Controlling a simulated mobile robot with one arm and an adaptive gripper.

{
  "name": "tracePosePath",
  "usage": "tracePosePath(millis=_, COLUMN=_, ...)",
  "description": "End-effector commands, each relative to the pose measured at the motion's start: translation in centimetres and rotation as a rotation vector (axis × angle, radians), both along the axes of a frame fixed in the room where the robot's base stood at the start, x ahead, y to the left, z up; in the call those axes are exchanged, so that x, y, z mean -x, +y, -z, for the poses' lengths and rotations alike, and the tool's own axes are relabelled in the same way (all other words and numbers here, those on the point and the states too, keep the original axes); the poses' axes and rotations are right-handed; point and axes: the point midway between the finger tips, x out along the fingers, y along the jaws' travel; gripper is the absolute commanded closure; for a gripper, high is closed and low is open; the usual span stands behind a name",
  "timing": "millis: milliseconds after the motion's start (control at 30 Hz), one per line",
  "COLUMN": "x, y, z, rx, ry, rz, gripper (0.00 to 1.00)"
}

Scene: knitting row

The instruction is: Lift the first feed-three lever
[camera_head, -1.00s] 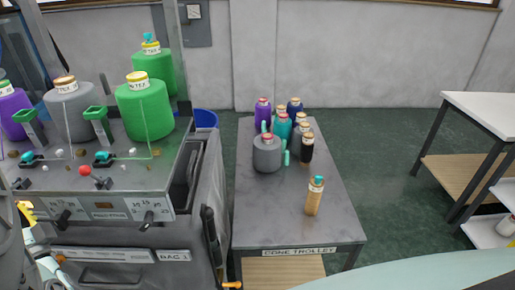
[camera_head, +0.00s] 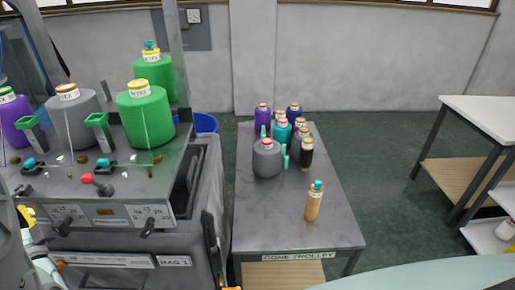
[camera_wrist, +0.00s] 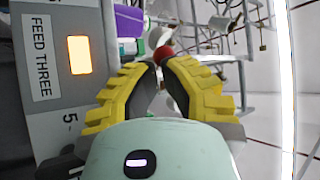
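In the wrist view a panel label reads FEED THREE (camera_wrist: 40,58), beside a lit amber lamp (camera_wrist: 78,55). A dark lever-like part (camera_wrist: 62,164) shows below a number 5, partly cut off by my gripper. My gripper (camera_wrist: 161,68) has yellow fingers with dark tips. A narrow gap shows between the tips, and nothing is seen held. A red ball knob (camera_wrist: 163,53) shows just past the tips. In the head view my gripper's yellow finger (camera_head: 28,214) is at the lower left, left of the machine's two black front levers (camera_head: 148,228) and red knob (camera_head: 87,178).
Yarn cones, such as a green one (camera_head: 145,118), stand on the machine top. A grey cone trolley (camera_head: 275,228) with several cones and a tan bottle-shaped cone (camera_head: 314,202) stands to the right. A white-topped table (camera_head: 487,112) is farther right. Open floor lies between them.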

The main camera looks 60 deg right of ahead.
Motion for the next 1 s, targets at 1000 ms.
tracePosePath(millis=1000, x=-0.1, y=0.0, z=-1.7, rx=-0.170, ry=0.121, rz=-0.006, gripper=1.00)
